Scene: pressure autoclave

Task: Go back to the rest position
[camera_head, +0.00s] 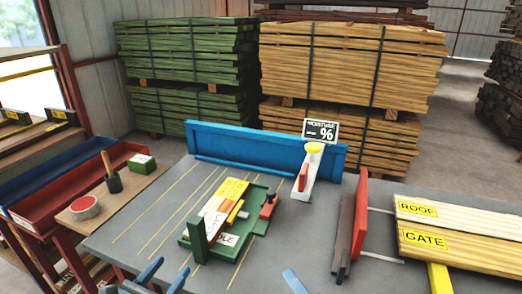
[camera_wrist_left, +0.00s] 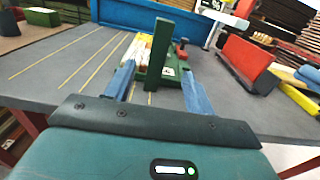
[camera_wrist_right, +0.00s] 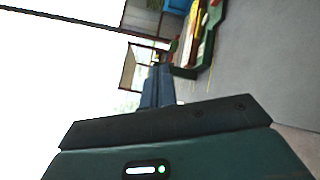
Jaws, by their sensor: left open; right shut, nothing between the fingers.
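My left gripper (camera_head: 160,272) is at the bottom left of the head view, over the table's near edge. Its two blue fingers are apart, and in the left wrist view (camera_wrist_left: 157,70) a green post shows between them, farther off, with nothing held. My right gripper (camera_head: 293,280) shows at the bottom middle of the head view as a blue tip. In the right wrist view (camera_wrist_right: 160,84) its blue fingers are together and empty. The green fixture (camera_head: 197,240) on the table, holding a yellow-labelled piece, lies beyond both grippers and looks apart from them.
The grey table (camera_head: 150,215) has bare room left of the fixture. A blue rail (camera_head: 235,145) lines its back, near a moisture sign (camera_head: 320,131). A red upright plate (camera_head: 361,215) and labelled boards (camera_head: 470,230) stand right. A red tray (camera_head: 75,190) is left.

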